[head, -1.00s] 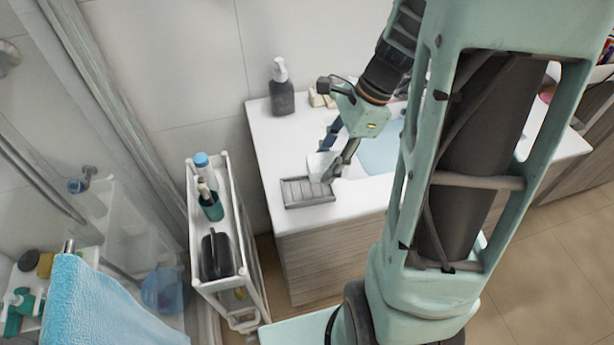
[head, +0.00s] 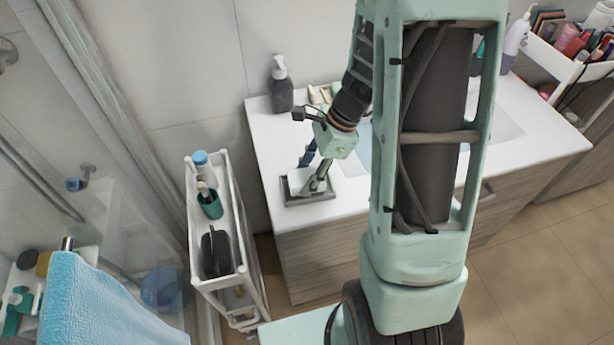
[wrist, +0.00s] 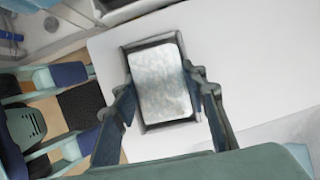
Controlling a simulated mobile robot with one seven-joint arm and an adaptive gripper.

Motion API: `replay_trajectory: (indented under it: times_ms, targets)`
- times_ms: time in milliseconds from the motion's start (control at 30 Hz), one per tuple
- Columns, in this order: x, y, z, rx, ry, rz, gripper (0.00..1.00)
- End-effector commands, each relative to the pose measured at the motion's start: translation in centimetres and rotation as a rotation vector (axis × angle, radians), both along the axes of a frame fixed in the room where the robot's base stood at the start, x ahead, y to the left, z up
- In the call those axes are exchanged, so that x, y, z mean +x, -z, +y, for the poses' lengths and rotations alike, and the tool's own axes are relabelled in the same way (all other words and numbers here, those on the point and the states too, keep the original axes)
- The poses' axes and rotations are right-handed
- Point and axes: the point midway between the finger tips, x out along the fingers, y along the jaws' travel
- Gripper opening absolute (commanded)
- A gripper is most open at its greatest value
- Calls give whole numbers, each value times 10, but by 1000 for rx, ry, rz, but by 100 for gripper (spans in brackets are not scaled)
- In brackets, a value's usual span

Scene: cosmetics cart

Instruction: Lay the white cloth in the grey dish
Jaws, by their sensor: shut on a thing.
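The white cloth (wrist: 160,85) is a pale flat rectangle between the two fingers of my gripper (wrist: 163,88) in the wrist view. It lies within the outline of the grey dish (wrist: 172,124), whose dark rim shows around it. In the head view my gripper (head: 310,184) points down over the dish (head: 305,202) near the counter's left front corner, shut on the cloth (head: 300,182). The cloth is at or just above the dish; I cannot tell whether it touches the bottom. The fingers partly hide both in the head view.
The white counter (head: 265,150) is clear around the dish. A dark soap dispenser (head: 282,95) stands at the back left. A white slim cart (head: 238,215) with bottles stands left of the counter. The basin (head: 365,150) lies to the right, partly behind my arm.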

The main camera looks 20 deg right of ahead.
Motion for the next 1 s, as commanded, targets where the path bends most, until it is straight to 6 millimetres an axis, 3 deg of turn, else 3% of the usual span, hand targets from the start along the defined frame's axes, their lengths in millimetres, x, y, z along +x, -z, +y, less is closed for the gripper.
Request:
replay_trajectory:
  times_ms: [100,467,500,600,1000]
  targets:
    - [-8,12,0,0,-2,22,20]
    - [-8,21,-2,-5,-1,21,18]
    - [-8,22,-2,-5,0,21,44]
    - [-8,22,-2,-5,1,21,55]
    - [-7,19,-1,-2,0,19,57]
